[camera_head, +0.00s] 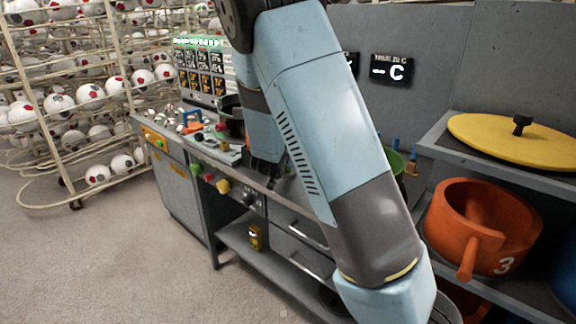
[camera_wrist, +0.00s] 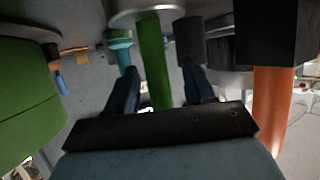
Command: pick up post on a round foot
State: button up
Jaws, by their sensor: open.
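In the wrist view a green post (camera_wrist: 152,62) runs between the two fingers of my gripper (camera_wrist: 160,88). A pale round foot (camera_wrist: 150,12) shows at its upper end in the picture. The fingers are apart, one on each side, with a visible gap to the post. The far end of the post is hidden behind the dark palm edge. In the head view my gripper (camera_head: 264,172) points down at the bench, partly behind my arm, and I cannot make out the post there.
In the wrist view a teal piece (camera_wrist: 120,50) and a dark cylinder (camera_wrist: 189,40) stand close to the fingers. A large green vessel (camera_wrist: 25,100) is left, an orange cylinder (camera_wrist: 272,105) right. The head view shows an orange pot (camera_head: 455,215) and yellow lid (camera_head: 510,140) on shelves.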

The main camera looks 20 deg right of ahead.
jog(key=shift+c, duration=0.4)
grip_shut()
jog(key=shift+r, duration=0.15)
